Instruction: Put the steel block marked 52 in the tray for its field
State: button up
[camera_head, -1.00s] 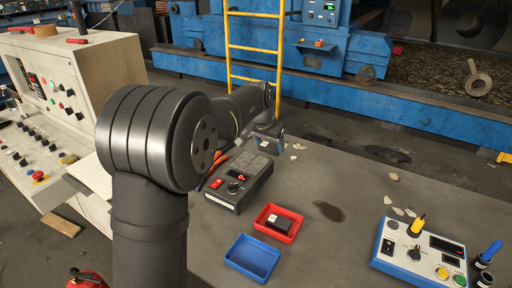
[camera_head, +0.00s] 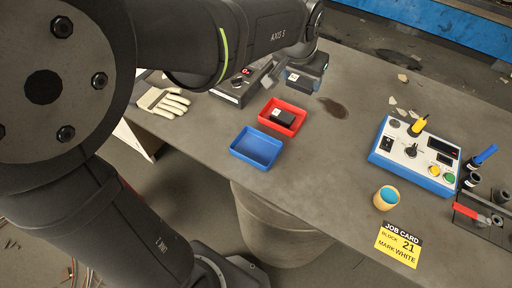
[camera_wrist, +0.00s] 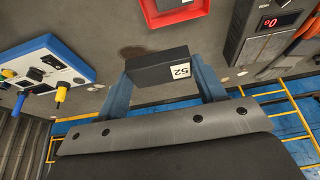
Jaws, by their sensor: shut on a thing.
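The steel block marked 52 (camera_wrist: 160,68) is dark, with black digits on a white label. My gripper (camera_wrist: 163,80) is shut on it, one blue finger at each side. In the head view my gripper (camera_head: 306,72) holds the block (camera_head: 298,81) beyond the red tray, apart from it. The red tray (camera_head: 272,128) holds another dark block (camera_head: 283,117) with a white label, whose mark is too small to read. The blue tray (camera_head: 256,148) is empty and stands just in front of the red one.
A black meter box (camera_head: 236,92) stands left of my gripper, and a glove (camera_head: 163,101) lies at the left edge. A white-and-blue control box (camera_head: 416,154), a cup (camera_head: 386,198) and a yellow job card (camera_head: 398,245) are at right. Bare tabletop lies between.

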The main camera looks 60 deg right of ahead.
jog(key=s+a+f, duration=0.2)
jog(key=s+a, duration=0.1)
jog(key=a, duration=0.5)
jog(key=s+a+f, duration=0.3)
jog(key=a, duration=0.5)
send_over(257, 149)
jog(key=a, duration=0.2)
jog(key=f, duration=0.7)
jog(key=shift+d, duration=0.25)
jog(key=shift+f, duration=2)
jog(key=shift+f, duration=0.15)
jog(key=o, duration=1.4)
